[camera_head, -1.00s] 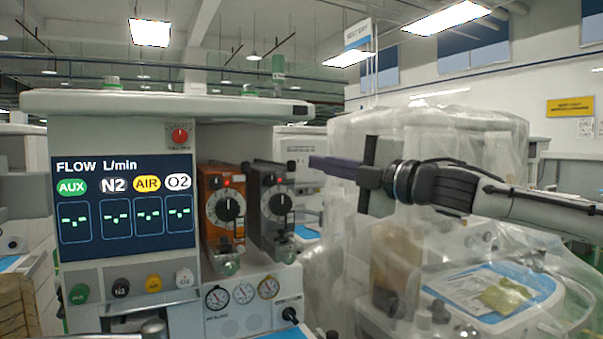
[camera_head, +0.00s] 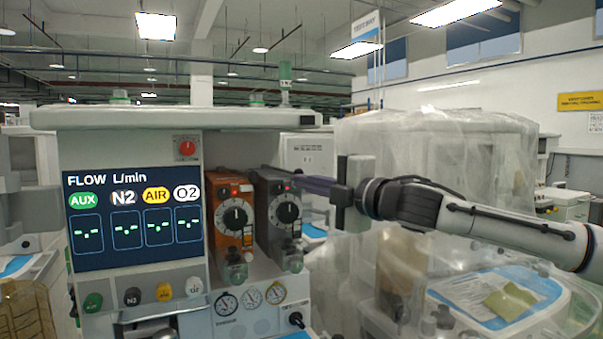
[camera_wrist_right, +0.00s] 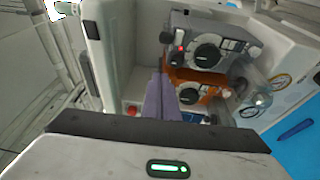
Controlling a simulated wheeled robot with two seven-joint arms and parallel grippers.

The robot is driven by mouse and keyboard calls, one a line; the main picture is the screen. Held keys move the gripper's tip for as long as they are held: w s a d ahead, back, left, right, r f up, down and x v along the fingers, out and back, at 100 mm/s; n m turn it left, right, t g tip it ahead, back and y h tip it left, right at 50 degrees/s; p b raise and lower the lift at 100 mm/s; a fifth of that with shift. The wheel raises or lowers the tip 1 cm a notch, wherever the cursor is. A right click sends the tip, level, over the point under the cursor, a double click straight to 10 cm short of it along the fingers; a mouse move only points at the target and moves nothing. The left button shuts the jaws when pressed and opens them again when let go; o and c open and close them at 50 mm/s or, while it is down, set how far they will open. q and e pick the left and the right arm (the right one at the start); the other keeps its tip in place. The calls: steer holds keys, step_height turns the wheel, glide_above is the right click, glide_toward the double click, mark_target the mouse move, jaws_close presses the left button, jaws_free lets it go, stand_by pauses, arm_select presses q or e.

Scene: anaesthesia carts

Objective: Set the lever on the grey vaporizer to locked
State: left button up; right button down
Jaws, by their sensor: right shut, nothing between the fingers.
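The grey vaporizer (camera_head: 277,219) stands to the right of the orange vaporizer (camera_head: 235,220) on the anaesthesia machine. It has a round dial (camera_head: 287,212) and a small red light near its top. In the right wrist view the grey vaporizer (camera_wrist_right: 205,50) lies above the orange one (camera_wrist_right: 205,85). The lever's setting is too small to tell. My right gripper (camera_head: 308,183) is shut and empty, its purple fingers reaching in from the right at the grey vaporizer's upper part. Its fingers also show in the wrist view (camera_wrist_right: 159,98). I cannot tell whether they touch. My left gripper is out of view.
A flow display (camera_head: 133,218) fills the machine's left front, below a top shelf (camera_head: 180,117). Small gauges (camera_head: 250,298) sit below the vaporizers. A plastic-covered cart (camera_head: 430,145) stands to the right, behind my right arm.

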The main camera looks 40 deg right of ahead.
steer(key=w+d, duration=0.3)
steer(key=w, duration=0.2)
steer(key=shift+w, duration=0.35)
stand_by(0.3)
steer(key=shift+d+r, duration=0.1)
steer(key=shift+d, duration=0.05)
